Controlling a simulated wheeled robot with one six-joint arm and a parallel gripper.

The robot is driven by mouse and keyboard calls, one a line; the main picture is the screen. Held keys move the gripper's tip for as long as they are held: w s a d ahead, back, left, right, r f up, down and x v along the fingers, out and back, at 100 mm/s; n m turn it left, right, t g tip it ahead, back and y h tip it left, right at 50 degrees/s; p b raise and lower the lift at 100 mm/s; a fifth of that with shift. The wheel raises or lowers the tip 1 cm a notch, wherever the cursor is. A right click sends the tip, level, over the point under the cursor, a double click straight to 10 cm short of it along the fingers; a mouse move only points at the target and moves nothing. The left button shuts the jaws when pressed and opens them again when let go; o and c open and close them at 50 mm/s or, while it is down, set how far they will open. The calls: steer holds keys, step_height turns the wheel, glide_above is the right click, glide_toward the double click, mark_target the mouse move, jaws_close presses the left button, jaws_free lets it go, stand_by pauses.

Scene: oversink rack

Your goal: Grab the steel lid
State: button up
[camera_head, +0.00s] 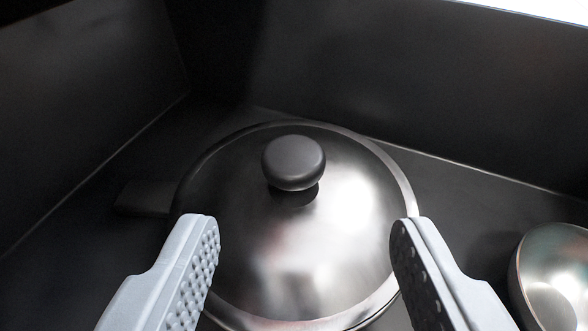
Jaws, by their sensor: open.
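The steel lid (335,238) lies in the middle of the view, round and shiny, with a black round knob (293,162) on top. It appears to sit on a round vessel whose dark handle (143,198) sticks out to the left; the vessel's body is mostly hidden under the lid. My gripper (305,225) is open. Its two grey fingers with studded pads stand apart in front of the lid, one at the left and one at the right. The knob shows beyond and between the fingertips, with nothing held. I cannot tell the exact height of the fingers above the lid.
The lid lies inside a dark sink (420,85) with high walls at the left and back. A metal bowl (556,275) stands at the right, near the right finger and cut by the picture edge. Bare sink floor shows between the lid and the walls.

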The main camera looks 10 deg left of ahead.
mark_target(293, 152)
steer(key=x, duration=0.5)
steer(key=shift+a+r, duration=0.3)
steer(key=shift+r, duration=0.05)
steer(key=c, duration=1.1)
steer(key=shift+r, duration=0.1)
